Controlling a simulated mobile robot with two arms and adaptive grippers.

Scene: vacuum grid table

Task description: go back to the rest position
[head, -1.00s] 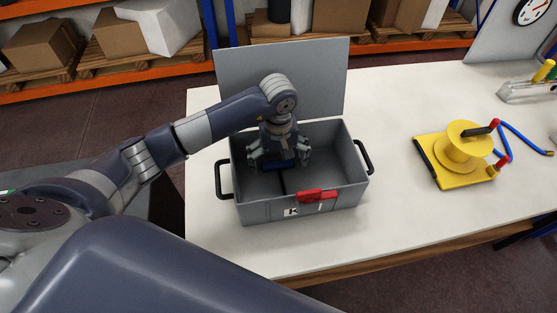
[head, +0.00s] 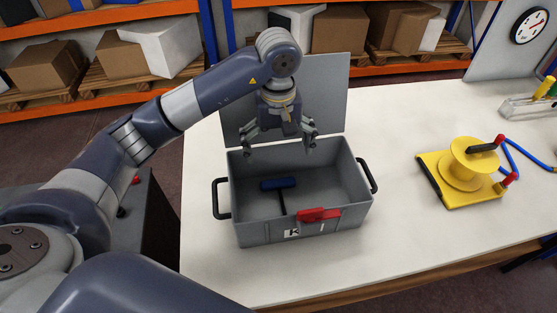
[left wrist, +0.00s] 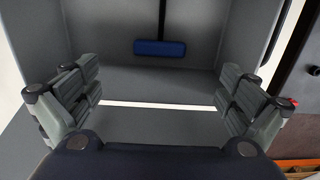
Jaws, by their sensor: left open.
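My left gripper (head: 280,148) is open and empty above the back part of a grey toolbox (head: 255,232), in front of its raised lid (head: 325,95). Its spread fingers also show in the left wrist view (left wrist: 160,108), at both sides. A tool with a blue head (head: 278,183) and a thin dark handle lies on the box floor, below the gripper and apart from it. The blue head also shows in the left wrist view (left wrist: 160,47). My right gripper is in neither view.
The box has black side handles and a red latch (head: 319,215) on a white table (head: 400,255). A yellow spool on a stand (head: 465,175) with a blue hose (head: 530,158) stands to the right. Shelves with cartons (head: 125,50) are behind. The table between box and spool is clear.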

